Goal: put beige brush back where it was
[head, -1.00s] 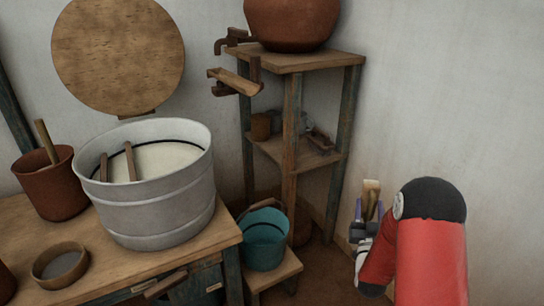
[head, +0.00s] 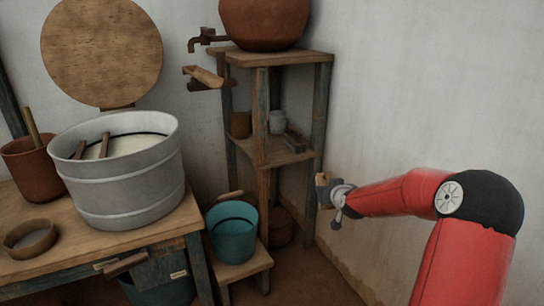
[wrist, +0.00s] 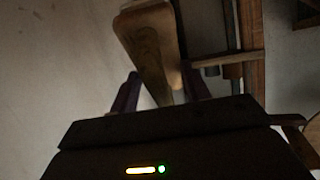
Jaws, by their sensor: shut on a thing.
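My gripper (head: 330,192) is small in the head view, just right of the wooden shelf stand. It is shut on a tan wooden piece, which looks like the beige brush (head: 322,180). In the wrist view the brush (wrist: 150,40) rises between the two dark fingers of my gripper (wrist: 160,92), broad end away from the palm and slightly tilted. Its bristles cannot be made out. The lower end between the fingers is partly hidden by the gripper body.
The shelf stand (head: 262,150) bears a large clay pot (head: 264,22) on top and small vessels on its middle shelf. A teal bucket (head: 232,238) sits on a low stool. A metal tub (head: 120,190) stands on the table (head: 90,255). The right wall (head: 430,100) is bare.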

